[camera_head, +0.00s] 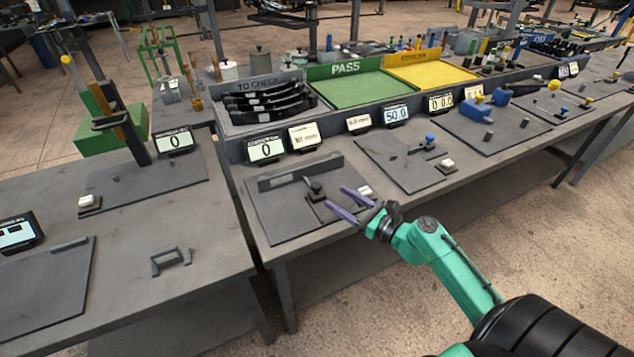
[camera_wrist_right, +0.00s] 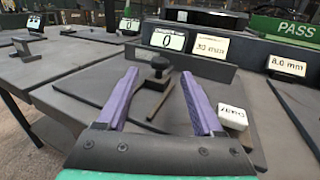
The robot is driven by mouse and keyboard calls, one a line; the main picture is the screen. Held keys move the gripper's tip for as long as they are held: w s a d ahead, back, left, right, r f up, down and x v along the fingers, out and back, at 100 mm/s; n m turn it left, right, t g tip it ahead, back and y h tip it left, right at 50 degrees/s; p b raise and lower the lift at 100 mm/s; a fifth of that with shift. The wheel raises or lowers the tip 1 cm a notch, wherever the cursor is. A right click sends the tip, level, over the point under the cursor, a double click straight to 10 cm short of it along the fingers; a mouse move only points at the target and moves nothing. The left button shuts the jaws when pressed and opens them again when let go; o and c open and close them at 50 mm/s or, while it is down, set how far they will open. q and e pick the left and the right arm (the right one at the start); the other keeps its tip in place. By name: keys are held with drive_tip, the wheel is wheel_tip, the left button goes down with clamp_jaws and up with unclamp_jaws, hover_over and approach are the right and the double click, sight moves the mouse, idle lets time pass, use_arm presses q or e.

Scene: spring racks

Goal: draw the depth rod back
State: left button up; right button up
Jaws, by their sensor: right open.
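The depth station is a dark plate (camera_head: 285,215) with a low upright bar (camera_head: 300,172). A black knob (camera_head: 315,187) on a short stem stands in front of the bar, and I take it as the handle of the depth rod. The knob also shows in the right wrist view (camera_wrist_right: 159,63), above a thin dark strip (camera_wrist_right: 160,106). My right gripper (camera_head: 336,197) is open with purple fingers, coming from the right. In the wrist view the knob appears between its fingertips, apart from both. The rod itself is hard to make out. My left gripper is not in view.
A white ZERO button (camera_wrist_right: 232,117) sits just right of the right finger. Behind the plate stand a display reading 0 (camera_head: 265,149) and a label card (camera_head: 303,136). A neighbouring plate (camera_head: 400,165) with a blue-knobbed fixture lies to the right. The plate's front left is clear.

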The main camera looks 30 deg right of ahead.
sight(320, 188)
drive_tip(key=p+x, duration=0.1)
drive_tip(key=x, duration=0.7)
drive_tip(key=shift+w+a+f, duration=0.1)
drive_tip(key=shift+w+a, duration=0.1)
drive_tip(key=shift+w, duration=0.15)
drive_tip(key=shift+c, duration=0.2)
clamp_jaws()
idle(0.6)
